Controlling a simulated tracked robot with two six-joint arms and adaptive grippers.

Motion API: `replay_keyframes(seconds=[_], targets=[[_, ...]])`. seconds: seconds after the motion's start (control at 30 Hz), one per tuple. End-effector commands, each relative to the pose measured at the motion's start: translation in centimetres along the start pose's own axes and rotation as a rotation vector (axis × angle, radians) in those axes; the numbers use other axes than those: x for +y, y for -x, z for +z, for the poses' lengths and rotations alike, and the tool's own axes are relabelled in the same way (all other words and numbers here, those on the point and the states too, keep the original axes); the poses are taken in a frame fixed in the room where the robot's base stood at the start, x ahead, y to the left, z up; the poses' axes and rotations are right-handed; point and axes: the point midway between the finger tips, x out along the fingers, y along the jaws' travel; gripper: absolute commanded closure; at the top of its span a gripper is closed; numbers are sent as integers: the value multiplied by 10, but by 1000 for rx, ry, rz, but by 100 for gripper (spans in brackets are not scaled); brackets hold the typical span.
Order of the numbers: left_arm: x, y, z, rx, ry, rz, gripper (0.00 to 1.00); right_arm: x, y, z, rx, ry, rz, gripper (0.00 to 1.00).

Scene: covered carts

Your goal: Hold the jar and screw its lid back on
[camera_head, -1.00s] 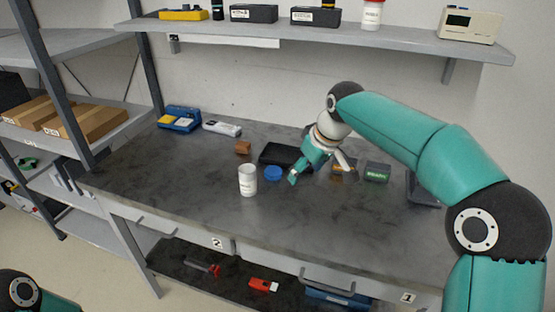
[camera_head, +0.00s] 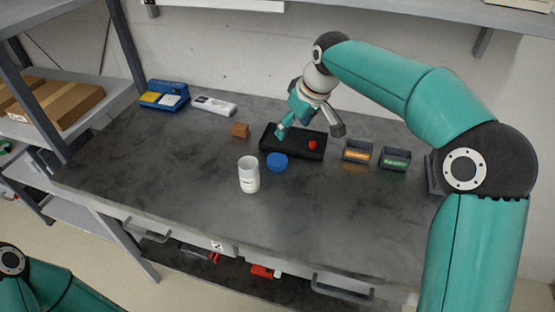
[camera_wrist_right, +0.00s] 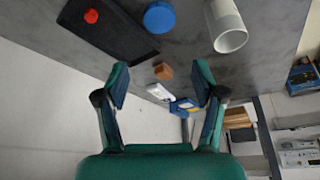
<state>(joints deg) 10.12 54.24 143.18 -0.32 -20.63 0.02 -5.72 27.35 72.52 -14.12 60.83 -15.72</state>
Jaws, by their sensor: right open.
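The white jar (camera_head: 249,178) stands upright and open on the grey table; it also shows in the right wrist view (camera_wrist_right: 228,27). The blue lid (camera_head: 277,163) lies flat on the table, just right of the jar and apart from it; it also shows in the right wrist view (camera_wrist_right: 159,17). My right gripper (camera_head: 309,130) is open and empty, raised over the black tray, behind and right of the lid. Its spread fingers also show in the right wrist view (camera_wrist_right: 160,82). My left arm shows only at the lower left corner; its gripper is out of view.
The black tray (camera_head: 290,150) holds a red ball (camera_head: 312,145). A brown block (camera_head: 240,130) sits left of it, with two small bins (camera_head: 357,152) (camera_head: 395,159) to the right. A blue case (camera_head: 164,96) and white device (camera_head: 214,106) lie at the back left. The front table is clear.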

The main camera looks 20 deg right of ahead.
Motion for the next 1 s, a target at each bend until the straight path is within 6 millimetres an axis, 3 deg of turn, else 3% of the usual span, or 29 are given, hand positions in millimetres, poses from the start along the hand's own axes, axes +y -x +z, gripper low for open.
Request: replay_keyframes(seconds=[0.53, 0.7, 1.0], targets=[[3, 8, 0, 0, 0, 0, 28, 0, -100, 1, -4, -1, -1, 31], [3, 8, 0, 0, 0, 0, 28, 0, -112, 1, -1, -1, 0, 31], [3, 8, 0, 0, 0, 0, 28, 0, -112, 1, -1, 0, 0, 31]])
